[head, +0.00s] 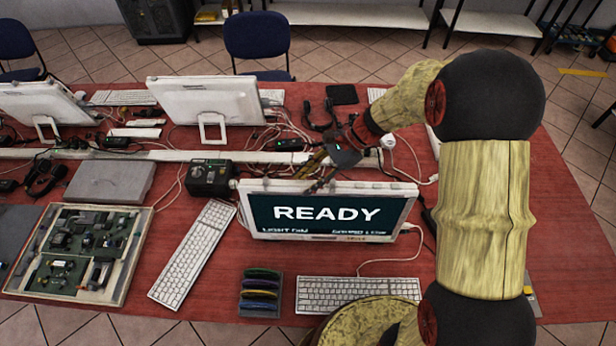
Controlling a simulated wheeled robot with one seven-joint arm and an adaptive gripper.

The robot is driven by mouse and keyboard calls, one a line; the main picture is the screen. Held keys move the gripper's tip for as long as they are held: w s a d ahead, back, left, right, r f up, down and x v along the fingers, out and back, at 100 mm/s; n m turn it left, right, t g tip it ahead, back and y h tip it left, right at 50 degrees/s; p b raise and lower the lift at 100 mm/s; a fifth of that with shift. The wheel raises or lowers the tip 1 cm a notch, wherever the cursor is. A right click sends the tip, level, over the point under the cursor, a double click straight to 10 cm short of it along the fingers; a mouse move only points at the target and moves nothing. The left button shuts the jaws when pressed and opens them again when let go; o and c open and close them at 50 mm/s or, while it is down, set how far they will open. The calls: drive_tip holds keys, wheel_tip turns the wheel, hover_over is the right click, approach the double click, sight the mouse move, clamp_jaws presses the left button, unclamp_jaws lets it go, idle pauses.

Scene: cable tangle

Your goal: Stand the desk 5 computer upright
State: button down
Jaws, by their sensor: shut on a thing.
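A white all-in-one computer (330,212) stands near the front middle of the red table, its screen facing me and reading READY. It looks roughly upright, with its top edge sloping slightly in the picture; its stand is hidden behind it. I take it as the desk 5 computer, though no desk number shows. My gripper (318,172) reaches down from the upper right to the computer's top edge, left of its middle. The dark fingers are shut on that edge; the far finger is partly hidden.
A keyboard (358,289) and a rack of coloured items (261,294) lie in front. Another keyboard (193,254), a black box (209,178) and a circuit-board tray (78,254) are left. Cables (290,135) tangle behind, near a second white computer (206,102).

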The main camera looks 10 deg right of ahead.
drive_tip(key=c, duration=1.4)
unclamp_jaws()
drive_tip(key=shift+s+f, duration=0.3)
drive_tip(key=shift+s, duration=0.3)
drive_tip(key=shift+w, duration=0.1)
drive_tip(key=shift+w+d+r, duration=0.1)
drive_tip(key=shift+r, duration=0.15)
drive_tip(key=v, duration=1.1)
drive_tip(key=shift+w+d+r, duration=0.15)
drive_tip(key=shift+d+r, duration=0.05)
drive_tip(key=shift+r, duration=0.1)
drive_tip(key=shift+f, duration=0.1)
